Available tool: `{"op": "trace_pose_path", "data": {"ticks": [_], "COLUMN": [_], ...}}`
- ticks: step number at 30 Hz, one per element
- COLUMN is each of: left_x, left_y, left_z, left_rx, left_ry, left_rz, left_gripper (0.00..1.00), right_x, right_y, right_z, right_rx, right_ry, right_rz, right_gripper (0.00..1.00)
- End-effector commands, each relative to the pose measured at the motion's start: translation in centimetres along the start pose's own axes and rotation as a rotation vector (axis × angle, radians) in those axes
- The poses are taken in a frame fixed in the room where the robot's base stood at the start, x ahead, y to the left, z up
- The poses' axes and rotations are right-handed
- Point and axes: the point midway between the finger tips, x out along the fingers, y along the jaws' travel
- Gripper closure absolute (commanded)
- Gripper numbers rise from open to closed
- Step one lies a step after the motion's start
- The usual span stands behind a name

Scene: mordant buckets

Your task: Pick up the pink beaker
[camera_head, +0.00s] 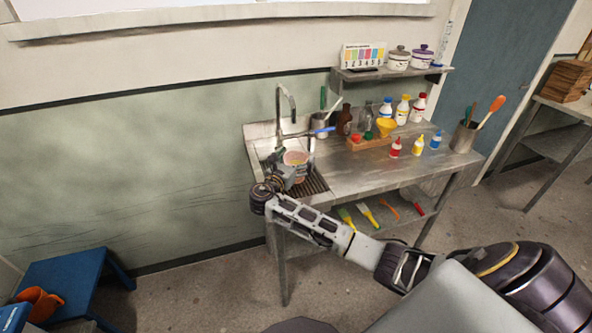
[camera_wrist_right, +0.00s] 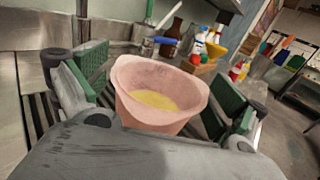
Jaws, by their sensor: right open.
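The pink beaker (camera_head: 296,158) stands upright over the ridged drain area of the steel sink counter in the head view. In the right wrist view the pink beaker (camera_wrist_right: 160,92) fills the middle, with some yellow liquid inside. My right gripper (camera_head: 286,176) reaches it from the front. In the wrist view its green-padded fingers (camera_wrist_right: 165,95) are spread on both sides of the beaker, and the near part of the beaker is hidden behind the gripper body. I cannot tell whether a pad touches it. My left gripper is in neither view.
The steel counter (camera_head: 350,180) carries a tall faucet (camera_head: 288,100) behind the beaker. Bottles and a yellow funnel (camera_head: 386,127) stand to the right, with a utensil pot (camera_head: 464,137) at the far end. A blue stool (camera_head: 66,285) with an orange jug (camera_head: 40,304) is at lower left.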

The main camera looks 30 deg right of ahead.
Motion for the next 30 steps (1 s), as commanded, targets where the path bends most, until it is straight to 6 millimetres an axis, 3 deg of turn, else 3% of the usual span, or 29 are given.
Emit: {"op": "trace_pose_path", "data": {"ticks": [12,27,30], "left_x": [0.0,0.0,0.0], "left_y": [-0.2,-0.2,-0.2], "left_z": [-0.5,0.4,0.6], "left_rx": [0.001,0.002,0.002], "left_ry": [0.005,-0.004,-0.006], "left_rz": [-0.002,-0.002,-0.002], "left_gripper": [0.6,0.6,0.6], "right_x": [0.0,0.0,0.0], "right_y": [0.0,0.0,0.0], "right_z": [0.0,0.0,0.1], "right_rx": [0.0,0.0,0.001], "right_ry": [0.0,0.0,-0.001], "right_rz": [0.0,0.0,0.0], "right_gripper": [0.05,0.69,0.77]}}
